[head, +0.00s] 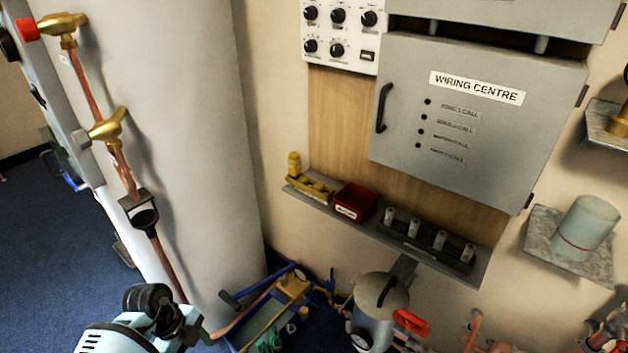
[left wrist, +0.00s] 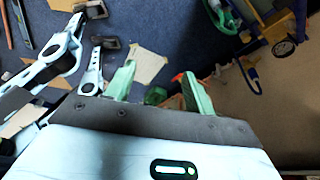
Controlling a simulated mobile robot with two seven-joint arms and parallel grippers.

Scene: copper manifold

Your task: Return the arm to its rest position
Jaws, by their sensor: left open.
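My left gripper (left wrist: 158,84) shows in the left wrist view, with its two pale green fingers spread apart and nothing visible between them. It points out over the dark blue carpet (left wrist: 170,25). In the head view a pale blue and black part of my left arm comes in at the bottom left, in front of the large white cylinder (head: 195,150); its fingers do not show there. My right gripper is not seen in either view.
A grey wiring centre box (head: 475,110) hangs on the wall above a narrow shelf (head: 395,242) with a red bin (head: 354,203). Copper pipe with brass valves (head: 108,128) runs down the left. A grey canister (head: 378,305) and tools crowd the bottom. Carpet is open at far left.

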